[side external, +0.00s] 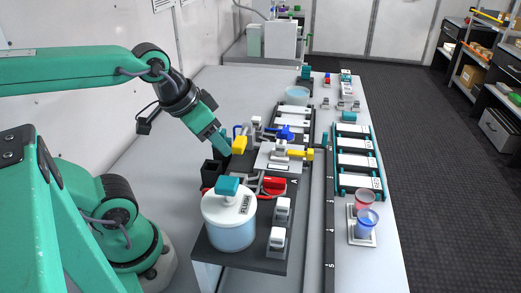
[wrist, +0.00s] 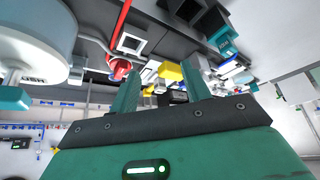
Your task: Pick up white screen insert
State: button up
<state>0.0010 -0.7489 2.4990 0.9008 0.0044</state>
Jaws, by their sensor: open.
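My gripper (side external: 224,150) points down and to the right, just left of the yellow and black parts of the proportioner assembly. In the wrist view its two teal fingers (wrist: 160,82) stand apart with nothing clearly held between them. I cannot tell for sure which part is the white screen insert. In the wrist view a white square frame with a dark centre (wrist: 132,42) lies above and left of the fingers, apart from them. In the side view two small white-topped grey blocks (side external: 282,209) (side external: 277,241) stand on the dark board (side external: 262,259).
A white-lidded FLUSH tank (side external: 229,228) stands at the near left of the board. A yellow block (side external: 239,145), a red part (side external: 274,185) and a blue valve (side external: 285,132) crowd the assembly. A teal rack (side external: 356,187) and red and blue cups (side external: 365,218) stand to the right.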

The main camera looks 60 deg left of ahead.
jog(key=w+d+m, duration=0.1)
jog(key=d+m, duration=0.1)
jog(key=m, duration=0.1)
jog(key=r+m+g, duration=0.1)
jog(key=m+g, duration=0.4)
jog(key=m, duration=1.7)
send_over(283, 204)
jog(key=a, duration=0.1)
jog(key=shift+a+r, duration=0.15)
jog(key=shift+r, duration=0.05)
jog(key=shift+s+d+m+g, duration=0.1)
jog(key=shift+d+m+g, duration=0.2)
jog(key=shift+d+m, duration=0.5)
jog(key=shift+a+f, duration=0.1)
jog(key=shift+a, duration=0.15)
jog(key=shift+f, duration=1.25)
jog(key=shift+f, duration=0.1)
jog(key=shift+d+f, duration=0.1)
jog(key=shift+f, duration=2.4)
